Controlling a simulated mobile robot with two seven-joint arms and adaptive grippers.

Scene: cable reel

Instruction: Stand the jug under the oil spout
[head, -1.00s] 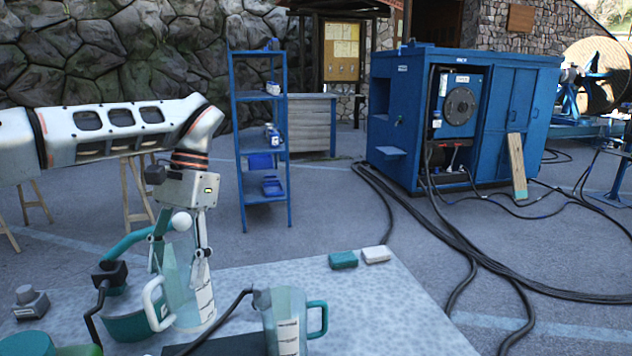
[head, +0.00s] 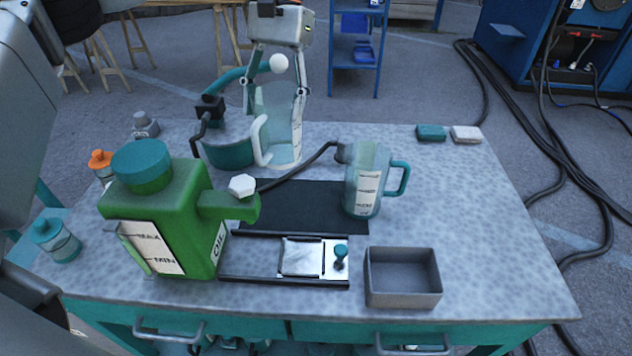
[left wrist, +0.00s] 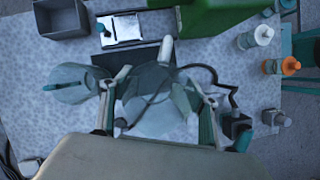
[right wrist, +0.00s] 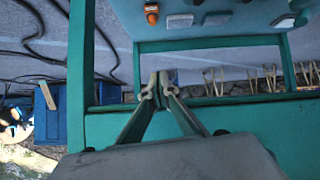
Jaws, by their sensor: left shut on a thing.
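My left gripper (head: 275,100) is shut on a clear jug with a white handle (head: 262,142), upright at the back of the table. The jug also shows between the fingers in the left wrist view (left wrist: 160,105). I cannot tell if its base touches the tabletop. A teal pump (head: 228,150) with a curved teal arm ending in a white ball stands just left of it. A green oil can (head: 165,225) has a side spout (head: 230,205) with a white cap, pointing right. My right gripper (right wrist: 157,86) looks shut and empty, away from the jug.
A second jug with a teal handle (head: 366,185) stands beside a dark mat (head: 300,205). A black hose (head: 300,168) runs toward it. A grey tray (head: 403,290) and a slide rail (head: 262,258) lie in front.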

